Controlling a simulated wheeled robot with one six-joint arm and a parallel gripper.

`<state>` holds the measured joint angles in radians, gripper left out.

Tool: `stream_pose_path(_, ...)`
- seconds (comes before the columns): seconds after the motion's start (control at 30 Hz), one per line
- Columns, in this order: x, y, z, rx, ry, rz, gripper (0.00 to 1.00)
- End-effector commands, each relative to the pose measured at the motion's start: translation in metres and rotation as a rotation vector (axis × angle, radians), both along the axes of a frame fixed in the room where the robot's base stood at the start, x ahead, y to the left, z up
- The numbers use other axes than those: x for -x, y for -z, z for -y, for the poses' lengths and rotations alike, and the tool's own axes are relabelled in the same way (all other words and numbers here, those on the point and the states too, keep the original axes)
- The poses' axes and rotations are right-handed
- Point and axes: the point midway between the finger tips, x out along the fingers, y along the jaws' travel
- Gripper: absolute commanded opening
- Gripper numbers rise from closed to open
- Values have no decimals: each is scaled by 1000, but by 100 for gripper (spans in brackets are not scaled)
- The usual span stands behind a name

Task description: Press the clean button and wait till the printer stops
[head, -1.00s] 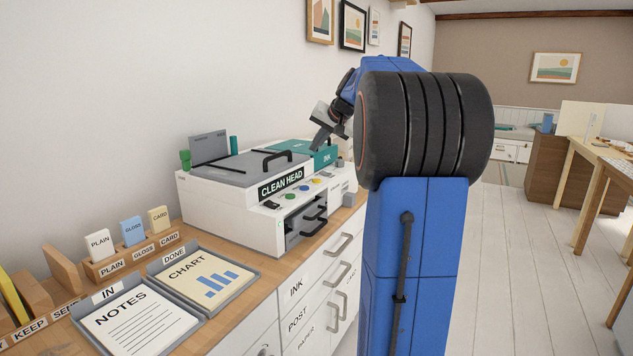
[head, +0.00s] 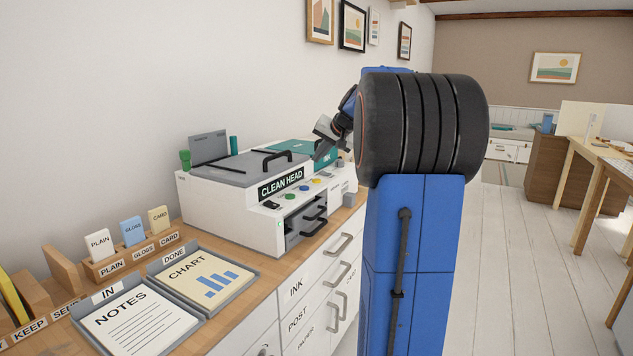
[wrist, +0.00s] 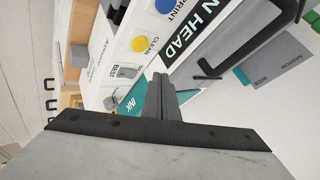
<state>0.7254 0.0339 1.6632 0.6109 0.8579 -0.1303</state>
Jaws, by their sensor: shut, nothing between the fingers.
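The white printer (head: 230,212) stands on the wooden counter, and its dark panel (head: 280,184) reads CLEAN HEAD. The yellow button (wrist: 139,44), beside the word CLEAN in the wrist view, also shows on the printer's front ledge in the head view (head: 317,181). The blue button (wrist: 164,5) beside it is marked PRINT. My gripper (wrist: 160,82) is shut and empty. In the head view its fingers (head: 321,153) are above the right part of the printer, by the teal INK cover (head: 322,157). The fingers look apart from the yellow button.
A green button (head: 290,196) is on the same ledge. A black handle (head: 277,160) stands up from the grey lid. Trays with NOTES (head: 140,322) and CHART (head: 208,277) sheets lie left of the printer, near a card rack (head: 130,262).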

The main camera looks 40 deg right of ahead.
Motion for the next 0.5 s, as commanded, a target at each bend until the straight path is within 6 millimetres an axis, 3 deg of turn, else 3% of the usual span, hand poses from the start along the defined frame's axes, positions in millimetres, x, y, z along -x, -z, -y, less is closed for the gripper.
stream_pose_path(0.23,0,29,0,0,0,0,0)
stream_pose_path(0.5,0,44,0,1,-1,0,0)
